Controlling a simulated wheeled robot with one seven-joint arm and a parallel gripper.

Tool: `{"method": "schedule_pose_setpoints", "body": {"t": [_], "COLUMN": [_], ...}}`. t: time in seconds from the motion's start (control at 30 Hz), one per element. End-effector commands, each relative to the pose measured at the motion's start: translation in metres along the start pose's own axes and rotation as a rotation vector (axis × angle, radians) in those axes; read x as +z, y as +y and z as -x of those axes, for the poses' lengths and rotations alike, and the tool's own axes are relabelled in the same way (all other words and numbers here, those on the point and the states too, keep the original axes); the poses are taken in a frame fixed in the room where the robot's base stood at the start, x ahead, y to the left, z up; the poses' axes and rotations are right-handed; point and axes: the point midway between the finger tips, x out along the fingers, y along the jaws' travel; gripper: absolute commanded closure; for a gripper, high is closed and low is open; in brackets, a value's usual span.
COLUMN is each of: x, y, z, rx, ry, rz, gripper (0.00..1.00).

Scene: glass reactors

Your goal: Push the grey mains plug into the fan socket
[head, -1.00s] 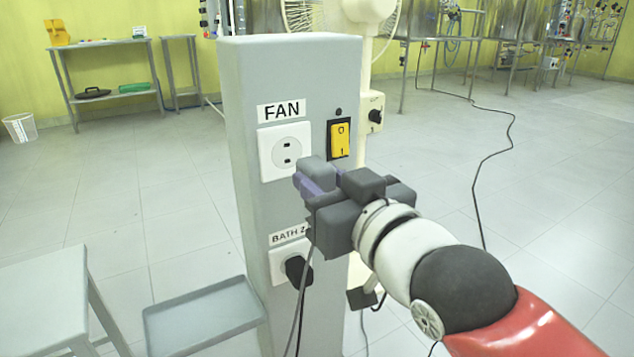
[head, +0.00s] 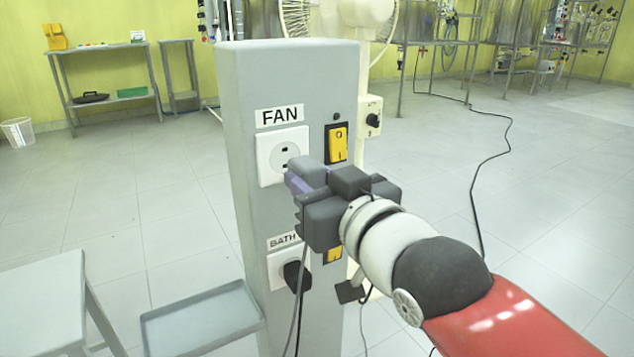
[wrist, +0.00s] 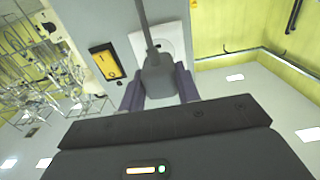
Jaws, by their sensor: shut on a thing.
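The fan socket (head: 281,154) is a white round-faced outlet under the FAN label (head: 279,115) on the grey post. My gripper (head: 297,180) is just in front of its lower right part. In the wrist view, my gripper (wrist: 160,85) is shut on the grey mains plug (wrist: 156,76), with a purple finger on each side. The plug's cord rises across the fan socket (wrist: 172,45). The plug's pins are hidden, and I cannot tell whether they touch the socket. In the head view the plug is mostly hidden by the gripper.
A yellow switch (head: 338,143) is right of the fan socket. Below, a black plug (head: 294,274) sits in the BATH socket (head: 277,262). A grey tray (head: 200,318) and a table (head: 50,300) stand at lower left. Cords hang beside the post.

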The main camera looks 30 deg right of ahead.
Motion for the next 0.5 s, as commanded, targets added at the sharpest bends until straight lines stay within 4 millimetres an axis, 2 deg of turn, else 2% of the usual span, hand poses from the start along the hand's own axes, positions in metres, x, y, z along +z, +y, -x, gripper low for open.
{"method": "schedule_pose_setpoints", "body": {"t": [0.5], "x": [0.000], "y": [0.000], "z": [-0.016], "rx": [0.000], "ry": [-0.001], "rz": [0.000], "gripper": [0.95]}}
